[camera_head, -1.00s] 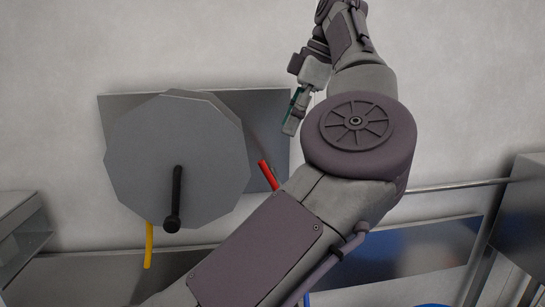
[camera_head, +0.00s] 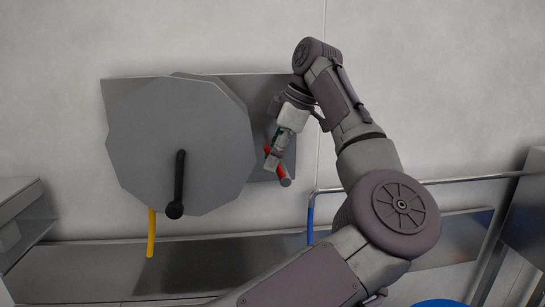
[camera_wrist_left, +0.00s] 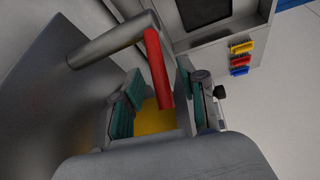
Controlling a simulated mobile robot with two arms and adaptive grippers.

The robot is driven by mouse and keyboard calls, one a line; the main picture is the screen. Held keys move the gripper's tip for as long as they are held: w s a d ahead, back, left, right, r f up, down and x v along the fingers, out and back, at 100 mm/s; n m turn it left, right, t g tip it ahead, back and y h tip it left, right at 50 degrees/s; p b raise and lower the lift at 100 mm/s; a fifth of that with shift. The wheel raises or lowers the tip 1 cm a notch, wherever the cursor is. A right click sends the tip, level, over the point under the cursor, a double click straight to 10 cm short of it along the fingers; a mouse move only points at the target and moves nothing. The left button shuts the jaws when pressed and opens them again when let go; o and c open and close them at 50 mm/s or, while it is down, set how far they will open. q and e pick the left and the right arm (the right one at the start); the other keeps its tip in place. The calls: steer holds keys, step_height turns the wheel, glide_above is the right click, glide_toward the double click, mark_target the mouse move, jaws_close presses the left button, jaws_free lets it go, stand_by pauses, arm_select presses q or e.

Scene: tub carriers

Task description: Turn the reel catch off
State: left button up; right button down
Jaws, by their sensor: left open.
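The reel is a large grey many-sided disc (camera_head: 180,130) with a black crank handle (camera_head: 179,180), in front of a grey back plate on the wall. A red lever (camera_head: 284,177), which looks like the reel catch, sticks out at the plate's lower right. My left gripper (camera_head: 273,160) is at this lever, partly covering it. In the left wrist view the red lever (camera_wrist_left: 158,65), on a grey bar, reaches between the open, teal-padded fingers (camera_wrist_left: 157,103). I see no clear grip on it. My right gripper is not in view.
A yellow strip (camera_head: 151,235) hangs below the reel. A metal rail (camera_head: 450,181) runs along the right, with a blue part at its left end. In the left wrist view a cabinet (camera_wrist_left: 230,35) carries yellow, red and blue pieces (camera_wrist_left: 240,60).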

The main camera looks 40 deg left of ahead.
arm_select(q)
steer(key=shift+s+f, duration=0.15)
steer(key=shift+f, duration=0.1)
jaws_close()
steer(key=shift+s+a+f+t+h+b, duration=0.15)
steer(key=shift+a+f+t+h+b, duration=0.25)
steer(key=shift+b, duration=0.5)
steer(key=shift+d+r, duration=0.1)
steer(key=shift+r, duration=0.1)
jaws_free()
